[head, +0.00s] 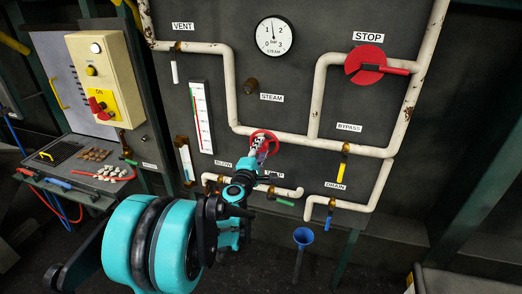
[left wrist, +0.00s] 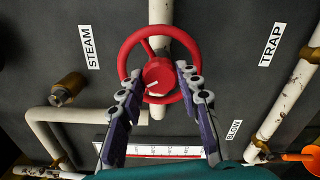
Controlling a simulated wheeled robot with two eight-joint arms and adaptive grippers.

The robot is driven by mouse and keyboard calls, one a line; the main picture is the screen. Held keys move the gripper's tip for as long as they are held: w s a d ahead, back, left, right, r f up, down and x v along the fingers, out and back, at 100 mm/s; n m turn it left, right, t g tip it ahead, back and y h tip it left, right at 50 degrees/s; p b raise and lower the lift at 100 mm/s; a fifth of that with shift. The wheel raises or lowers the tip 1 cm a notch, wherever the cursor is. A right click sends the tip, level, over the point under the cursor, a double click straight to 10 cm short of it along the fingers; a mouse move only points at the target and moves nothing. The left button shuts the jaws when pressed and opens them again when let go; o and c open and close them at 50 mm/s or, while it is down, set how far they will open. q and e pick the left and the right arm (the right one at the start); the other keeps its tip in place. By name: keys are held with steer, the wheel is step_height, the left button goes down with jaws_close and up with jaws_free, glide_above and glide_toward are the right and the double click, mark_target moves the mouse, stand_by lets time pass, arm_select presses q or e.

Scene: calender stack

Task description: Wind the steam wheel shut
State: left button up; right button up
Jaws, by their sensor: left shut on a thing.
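The red steam wheel (head: 268,134) is on the white pipe below the gauge, near the middle of the dark panel. In the left wrist view the wheel (left wrist: 191,45) faces me, with a round red hub (left wrist: 157,77) bearing a short white mark. My left gripper (head: 259,154) reaches it from below and is shut on it. In the left wrist view the gripper's fingers (left wrist: 160,72) stand on either side of the hub, across the lower rim. The exact contact is hard to see. My right gripper is not in view.
A pressure gauge (head: 274,36) has its needle pointing nearly straight up. A yellow BYPASS handle (head: 344,166) and blue DRAIN handle (head: 329,217) are to the right. A control box (head: 101,70) stands left.

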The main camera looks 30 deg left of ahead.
arm_select(q)
steer(key=m, duration=1.1)
steer(key=shift+d, duration=0.1)
steer(key=m, duration=0.3)
steer(key=shift+m+b, duration=0.3)
steer(key=shift+m, duration=0.1)
steer(key=m, duration=0.4)
steer(key=shift+m, duration=2.5)
steer(key=o, duration=1.2)
steer(key=shift+c, duration=0.2)
steer(key=shift+s, duration=0.1)
